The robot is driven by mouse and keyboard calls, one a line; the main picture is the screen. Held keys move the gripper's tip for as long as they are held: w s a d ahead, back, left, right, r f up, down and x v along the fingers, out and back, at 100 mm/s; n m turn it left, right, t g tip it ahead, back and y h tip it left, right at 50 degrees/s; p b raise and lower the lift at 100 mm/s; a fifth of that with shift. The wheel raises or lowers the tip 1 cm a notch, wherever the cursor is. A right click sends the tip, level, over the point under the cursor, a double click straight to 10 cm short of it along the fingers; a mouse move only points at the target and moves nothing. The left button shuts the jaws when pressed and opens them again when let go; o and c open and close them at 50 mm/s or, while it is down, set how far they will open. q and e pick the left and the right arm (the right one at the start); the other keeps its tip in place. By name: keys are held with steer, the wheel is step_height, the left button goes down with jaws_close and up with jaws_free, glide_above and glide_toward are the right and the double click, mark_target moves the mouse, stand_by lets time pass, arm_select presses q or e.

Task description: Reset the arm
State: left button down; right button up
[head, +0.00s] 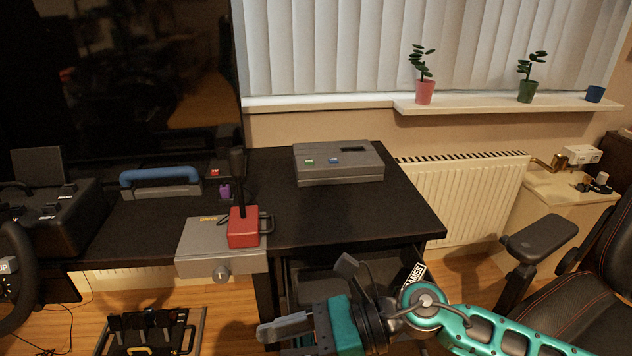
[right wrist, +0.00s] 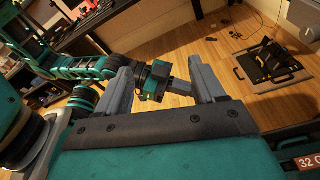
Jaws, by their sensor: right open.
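My right arm (head: 480,325) is teal and black and reaches in from the lower right of the head view, in front of the desk's right part. My right gripper (head: 310,295) is at the arm's left end, below the desk's front edge. In the right wrist view its two grey fingers (right wrist: 157,72) stand wide apart. They hold nothing. Behind them a teal and black arm (right wrist: 95,70) of mine, seemingly the left one, runs across from the left. The left arm is not in the head view.
The black desk (head: 350,222) carries a grey box (head: 338,163), a red-based joystick (head: 243,228) and a blue-handled tool (head: 160,178). A steering wheel (head: 12,275) is at the left. Pedals (head: 150,332) stand on the floor. A chair (head: 590,285) stands at the right.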

steer(key=w+r+m+t+y+p, duration=0.3)
steer(key=r+m+t, duration=0.5)
steer(key=m, duration=0.8)
steer(key=w+d+f+m+t+h+p, duration=0.1)
steer(key=w+d+f+m+t+h, duration=0.25)
steer(key=m, duration=0.55)
steer(key=w+d+f+m+t+h, duration=0.15)
steer(key=d+m+t+h, duration=0.25)
steer(key=d+m+t, duration=0.4)
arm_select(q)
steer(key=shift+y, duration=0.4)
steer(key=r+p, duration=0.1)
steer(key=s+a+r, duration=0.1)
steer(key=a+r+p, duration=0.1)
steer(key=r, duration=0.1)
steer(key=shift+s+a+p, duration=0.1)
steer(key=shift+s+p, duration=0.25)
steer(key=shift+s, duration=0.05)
arm_select(e)
steer(key=s+d+f+m+g+h, duration=0.3)
steer(key=s+d+f+m+h, duration=0.1)
steer(key=f+m, duration=0.4)
steer(key=s+d+f+m+g+h, duration=0.3)
steer(key=s+d+f+m+h, duration=0.1)
steer(key=s+d+f+m, duration=0.3)
steer(key=shift+f+m+h, duration=0.35)
steer(key=shift+f+m, duration=0.4)
steer(key=shift+m, duration=0.25)
steer(key=shift+w, duration=0.1)
steer(key=shift+c, duration=0.4)
